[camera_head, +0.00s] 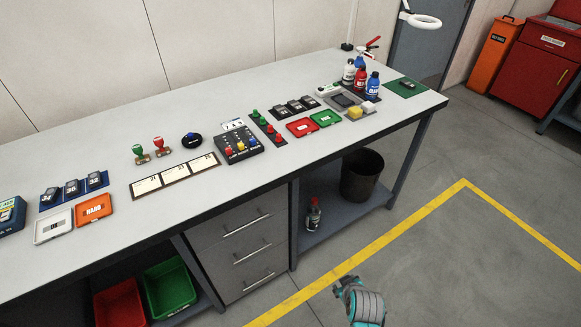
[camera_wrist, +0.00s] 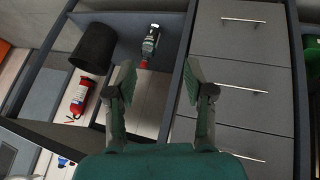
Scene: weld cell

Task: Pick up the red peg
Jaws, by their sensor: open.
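In the head view, a dark block (camera_head: 243,154) on the bench holds several small coloured pegs. A small red peg (camera_head: 228,151) appears at its left end, next to yellow and blue ones; the pegs are too small to tell apart well. My gripper (camera_wrist: 158,82) is open and empty in the wrist view, its two fingers spread apart. It is away from the block, facing the underside of the bench. No red peg shows in the wrist view.
Stamps (camera_head: 158,146), an orange tray (camera_head: 94,208), a red tray (camera_head: 301,127) and bottles (camera_head: 360,78) crowd the bench. The floor in front is clear.

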